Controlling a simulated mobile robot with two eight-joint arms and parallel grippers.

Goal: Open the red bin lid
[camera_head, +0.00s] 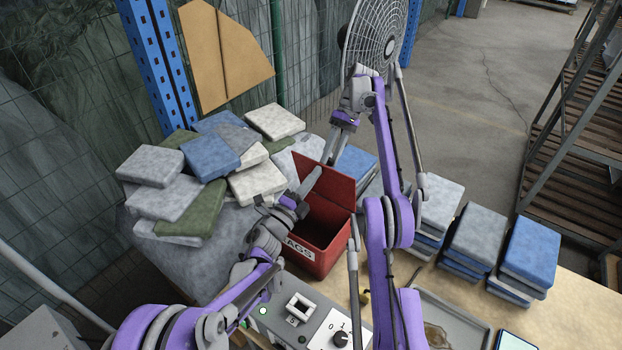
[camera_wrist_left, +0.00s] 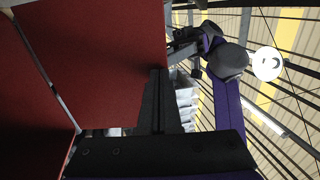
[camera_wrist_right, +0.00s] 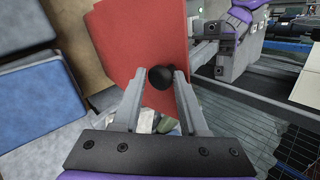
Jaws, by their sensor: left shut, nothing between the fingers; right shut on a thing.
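The red bin (camera_head: 306,258) stands on the bench, with part of a white "RAGS" label showing on its front. Its red lid (camera_head: 338,184) is raised at the back, and the bin's inside shows. In the right wrist view the lid (camera_wrist_right: 135,40) has a black knob (camera_wrist_right: 160,78). My right gripper (camera_wrist_right: 158,82) is shut on this knob; in the head view it is behind the lid. My left gripper (camera_head: 312,182) is shut and empty above the bin opening, in front of the lid. In the left wrist view, red panels (camera_wrist_left: 100,50) fill the left side beside the dark fingers (camera_wrist_left: 158,100).
Folded grey, blue and green cloths (camera_head: 205,160) are heaped left of the bin. Stacked cloths (camera_head: 480,237) stand to its right. A grey control box (camera_head: 312,322) with a knob is in front. A fan (camera_head: 376,35) stands behind. A tray (camera_head: 450,318) lies at front right.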

